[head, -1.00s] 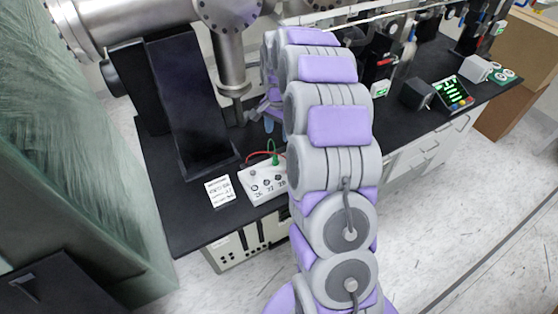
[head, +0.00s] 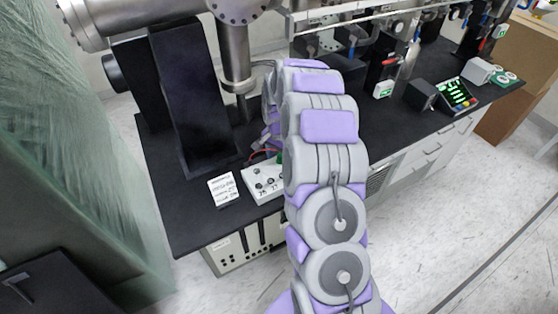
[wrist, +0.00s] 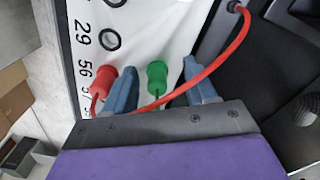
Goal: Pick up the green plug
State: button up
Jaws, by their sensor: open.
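The green plug (wrist: 157,76) stands in the white socket panel (wrist: 150,30), with a dark lead at its lower end. It lies between the two blue fingers of my gripper (wrist: 160,84) in the wrist view. The fingers are open, one on each side, with gaps to the plug. In the head view only a sliver of the green plug (head: 280,157) shows beside my arm, on the white panel box (head: 262,178). My fingers are hidden there behind my arm.
A red plug (wrist: 97,92) sits just left of my left finger. A red cable (wrist: 215,65) crosses beside the right finger. A tall dark block (head: 198,100) stands behind.

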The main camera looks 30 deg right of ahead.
jog(key=shift+a, duration=0.15)
jog(key=shift+d, duration=0.75)
jog(key=c, duration=0.6)
jog(key=shift+a, duration=0.4)
grip_shut()
jog(key=shift+d, duration=0.1)
